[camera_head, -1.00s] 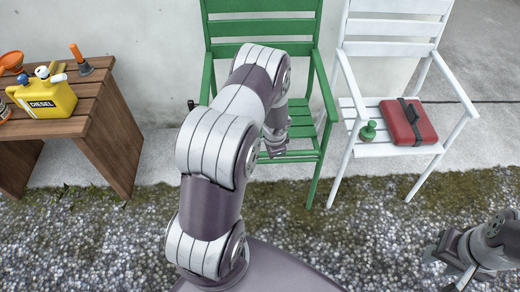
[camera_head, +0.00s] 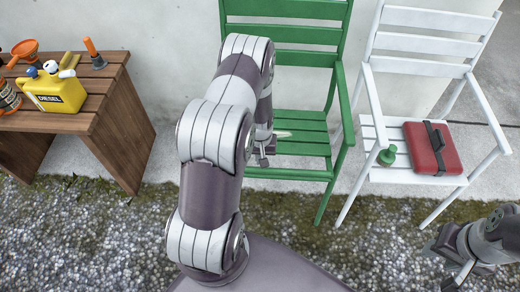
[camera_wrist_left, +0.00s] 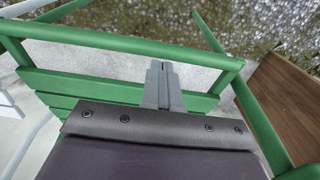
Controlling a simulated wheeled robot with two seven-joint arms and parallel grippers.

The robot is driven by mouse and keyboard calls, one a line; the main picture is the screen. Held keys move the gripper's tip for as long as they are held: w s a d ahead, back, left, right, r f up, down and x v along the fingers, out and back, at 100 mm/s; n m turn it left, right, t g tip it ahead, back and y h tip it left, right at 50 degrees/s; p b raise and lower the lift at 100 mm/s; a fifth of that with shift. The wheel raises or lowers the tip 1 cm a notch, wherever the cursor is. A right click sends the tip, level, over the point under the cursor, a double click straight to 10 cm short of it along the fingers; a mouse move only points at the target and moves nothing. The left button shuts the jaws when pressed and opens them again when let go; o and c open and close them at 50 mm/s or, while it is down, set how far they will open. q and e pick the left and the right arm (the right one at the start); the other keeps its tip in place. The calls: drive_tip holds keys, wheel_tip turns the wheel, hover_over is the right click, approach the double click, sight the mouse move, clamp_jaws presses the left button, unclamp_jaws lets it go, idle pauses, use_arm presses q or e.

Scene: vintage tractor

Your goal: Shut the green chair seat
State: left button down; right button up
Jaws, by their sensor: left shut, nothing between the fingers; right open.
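The green chair (camera_head: 286,33) stands against the wall in the head view. Its slatted seat (camera_head: 305,148) shows lying roughly level below the backrest. My left arm hides the seat's left part. My left gripper (camera_head: 264,158) is shut and empty over the left part of the seat. In the left wrist view the shut fingers (camera_wrist_left: 158,72) show against the green slats (camera_wrist_left: 70,84), close to a green rail (camera_wrist_left: 120,42); I cannot tell whether they touch. My right gripper (camera_head: 446,262) is open and empty at the lower right, over gravel, away from the green chair.
A white chair (camera_head: 415,45) stands to the right, with a red case (camera_head: 430,150) and a green bottle (camera_head: 387,156) on it. A wooden table (camera_head: 120,125) at the left bears a yellow diesel can (camera_head: 58,93) and an orange funnel (camera_head: 24,50). Gravel in front is free.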

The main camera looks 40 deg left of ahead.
sight(260, 171)
use_arm(q)
drive_tip(key=shift+f+b, duration=0.3)
drive_tip(key=shift+f, duration=1.7)
use_arm(e)
drive_tip(key=shift+f, duration=0.45)
